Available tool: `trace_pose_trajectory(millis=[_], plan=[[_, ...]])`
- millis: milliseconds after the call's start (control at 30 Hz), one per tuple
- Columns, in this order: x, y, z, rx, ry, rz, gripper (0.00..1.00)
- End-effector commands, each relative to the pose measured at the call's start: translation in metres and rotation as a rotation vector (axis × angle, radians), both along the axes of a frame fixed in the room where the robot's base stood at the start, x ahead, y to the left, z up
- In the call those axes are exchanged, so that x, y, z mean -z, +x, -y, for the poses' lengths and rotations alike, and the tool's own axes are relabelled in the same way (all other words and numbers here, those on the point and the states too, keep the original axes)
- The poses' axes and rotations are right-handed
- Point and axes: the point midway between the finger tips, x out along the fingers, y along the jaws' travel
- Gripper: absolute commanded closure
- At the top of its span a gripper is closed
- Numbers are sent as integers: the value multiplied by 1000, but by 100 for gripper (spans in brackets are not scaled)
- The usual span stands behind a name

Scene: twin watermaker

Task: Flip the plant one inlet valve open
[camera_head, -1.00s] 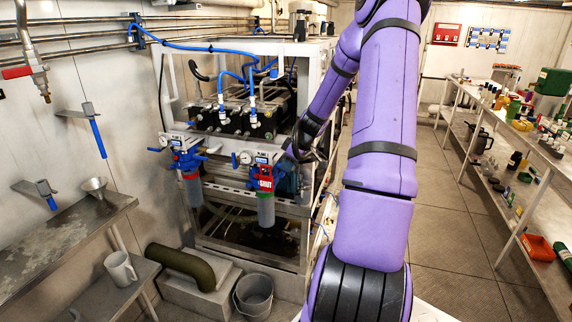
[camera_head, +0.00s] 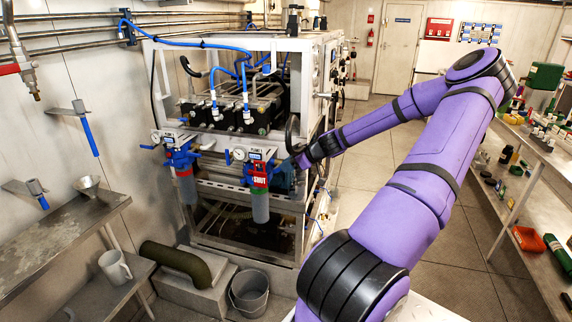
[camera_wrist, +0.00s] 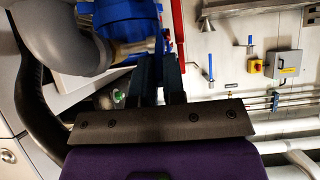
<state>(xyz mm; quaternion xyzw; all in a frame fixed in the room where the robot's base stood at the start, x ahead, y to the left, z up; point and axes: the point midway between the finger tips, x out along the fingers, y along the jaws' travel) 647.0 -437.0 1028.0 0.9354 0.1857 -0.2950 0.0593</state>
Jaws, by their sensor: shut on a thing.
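The plant one filter unit (camera_head: 260,205) is at the front of the white frame, with a blue head, a clear grey bowl and a red SHUT tag (camera_head: 260,181). My gripper (camera_head: 298,162) is at the right side of its head, reached from the right by my purple arm. In the wrist view, the two dark fingers of my gripper (camera_wrist: 161,68) are close together beside a blue housing (camera_wrist: 108,18). A red strip (camera_wrist: 178,32) stands along their right side. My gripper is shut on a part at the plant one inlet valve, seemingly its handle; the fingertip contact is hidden.
A similar filter unit (camera_head: 184,180) hangs to the left. A black hose (camera_head: 291,132) loops just above my gripper. A grey bucket (camera_head: 249,293) and a green-brown pipe elbow (camera_head: 178,260) are below.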

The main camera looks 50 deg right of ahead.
Motion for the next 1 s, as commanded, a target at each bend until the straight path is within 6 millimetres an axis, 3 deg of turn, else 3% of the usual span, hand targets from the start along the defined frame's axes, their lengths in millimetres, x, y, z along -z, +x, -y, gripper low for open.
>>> trace_pose_trajectory(millis=[1000], plan=[[29, -10, 4, 4, 200, 474, 100]])
